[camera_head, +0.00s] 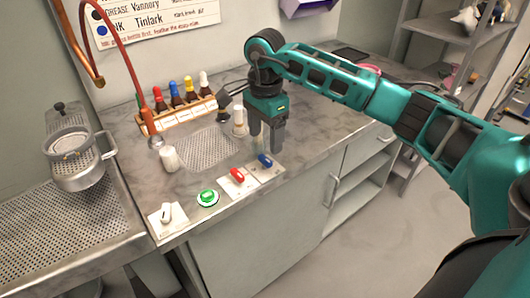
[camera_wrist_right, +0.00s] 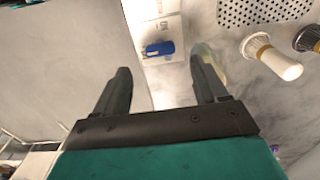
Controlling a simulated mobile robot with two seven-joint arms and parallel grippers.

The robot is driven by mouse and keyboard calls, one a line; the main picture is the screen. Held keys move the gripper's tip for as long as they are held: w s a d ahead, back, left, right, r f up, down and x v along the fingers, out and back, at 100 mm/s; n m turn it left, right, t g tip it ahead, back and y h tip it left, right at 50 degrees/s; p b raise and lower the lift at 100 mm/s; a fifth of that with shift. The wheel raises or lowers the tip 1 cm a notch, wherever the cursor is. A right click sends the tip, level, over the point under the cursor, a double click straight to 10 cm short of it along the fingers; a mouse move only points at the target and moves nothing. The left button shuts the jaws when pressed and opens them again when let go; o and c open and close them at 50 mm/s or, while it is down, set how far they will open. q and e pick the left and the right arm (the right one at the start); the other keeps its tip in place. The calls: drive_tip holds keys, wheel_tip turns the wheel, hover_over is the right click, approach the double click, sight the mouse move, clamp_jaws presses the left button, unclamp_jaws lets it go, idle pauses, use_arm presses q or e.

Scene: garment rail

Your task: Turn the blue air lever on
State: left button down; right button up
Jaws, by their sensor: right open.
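The blue air lever (camera_head: 265,160) sits on a white plate at the right end of a row of controls along the counter's front edge. It also shows in the right wrist view (camera_wrist_right: 159,48), ahead of and between the fingertips. My right gripper (camera_head: 266,144) is open and empty, pointing down just behind and above the blue lever. In the right wrist view my open fingers (camera_wrist_right: 161,68) frame the lever without touching it. My left gripper is not in view.
Left of the blue lever are a red lever (camera_head: 238,175), a green round control (camera_head: 207,197) and a white lever (camera_head: 166,212). Behind them is a perforated mat (camera_head: 205,148) and a wooden rack (camera_head: 178,115) of coloured-top bottles. A white bottle (camera_head: 239,121) stands close beside my gripper.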

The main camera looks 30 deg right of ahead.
sight(265, 158)
wheel_tip(265, 158, down, 6)
drive_tip(key=shift+r, duration=0.1)
drive_tip(key=shift+c, duration=0.3)
drive_tip(key=c, duration=1)
